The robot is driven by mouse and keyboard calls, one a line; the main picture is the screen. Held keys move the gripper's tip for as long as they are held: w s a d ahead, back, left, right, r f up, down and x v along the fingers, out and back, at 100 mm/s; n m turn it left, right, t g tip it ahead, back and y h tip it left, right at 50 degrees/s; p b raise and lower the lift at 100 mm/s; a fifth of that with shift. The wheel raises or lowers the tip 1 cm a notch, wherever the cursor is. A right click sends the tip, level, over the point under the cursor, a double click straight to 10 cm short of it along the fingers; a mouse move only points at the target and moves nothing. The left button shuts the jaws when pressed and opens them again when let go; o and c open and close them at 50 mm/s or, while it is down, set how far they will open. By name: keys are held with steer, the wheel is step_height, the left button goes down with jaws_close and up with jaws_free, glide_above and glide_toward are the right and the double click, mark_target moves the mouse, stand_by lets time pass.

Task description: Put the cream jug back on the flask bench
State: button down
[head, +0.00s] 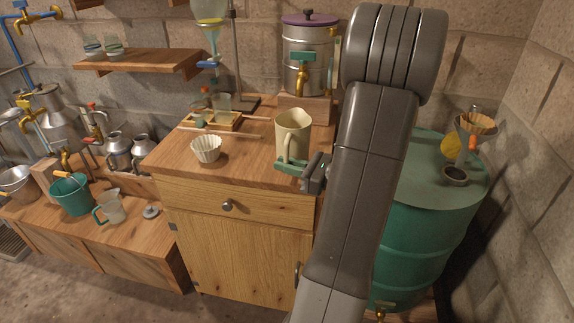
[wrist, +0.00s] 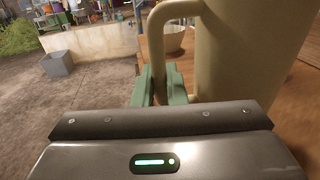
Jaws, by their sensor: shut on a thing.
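The cream jug (head: 293,133) is upright at the right part of the wooden bench top (head: 240,172), the bench with a drawer and a glass flask above its back. I cannot tell whether the jug's base touches the wood. My gripper (head: 292,168) is shut on the jug's handle with its green fingers. In the wrist view the fingers (wrist: 165,88) close around the lower handle, and the jug's cream body (wrist: 245,50) fills the right side. The jug's base is hidden there by my gripper.
A white fluted cup (head: 206,149) stands left of the jug. A wooden tray (head: 212,121) with small glassware lies behind. A steel urn (head: 305,62) with a brass tap stands at the back. A green drum (head: 435,215) is to the right. The bench's front left is clear.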

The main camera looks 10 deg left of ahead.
steer(key=c, duration=1.9)
jaws_free()
steer(key=shift+f, duration=0.15)
steer(key=o, duration=0.4)
steer(key=v, duration=0.6)
steer(key=p+v, duration=0.1)
steer(key=v, duration=0.5)
steer(key=shift+r, duration=0.25)
